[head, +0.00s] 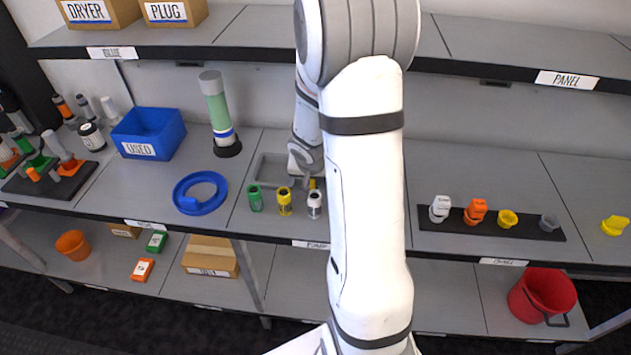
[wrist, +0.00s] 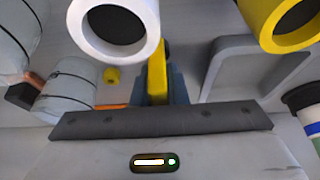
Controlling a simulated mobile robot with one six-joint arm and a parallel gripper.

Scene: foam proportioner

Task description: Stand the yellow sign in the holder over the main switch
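My gripper (head: 309,186) is low over the middle shelf, behind the small green, yellow and white cylinders. In the wrist view its two blue-grey fingers (wrist: 160,86) are closed around a narrow yellow piece (wrist: 157,72), seen nearly edge-on. This seems to be the yellow sign; a bit of yellow (head: 312,183) also shows at the gripper in the head view. Its lettering cannot be seen.
The white cylinder (head: 314,206) and yellow cylinder (head: 285,203) stand close to the gripper. A grey tray (head: 262,168) lies beside it. A green tube (head: 216,105), blue ring (head: 187,200) and blue USED bin (head: 177,130) are left. A black strip (head: 430,220) with several caps is right.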

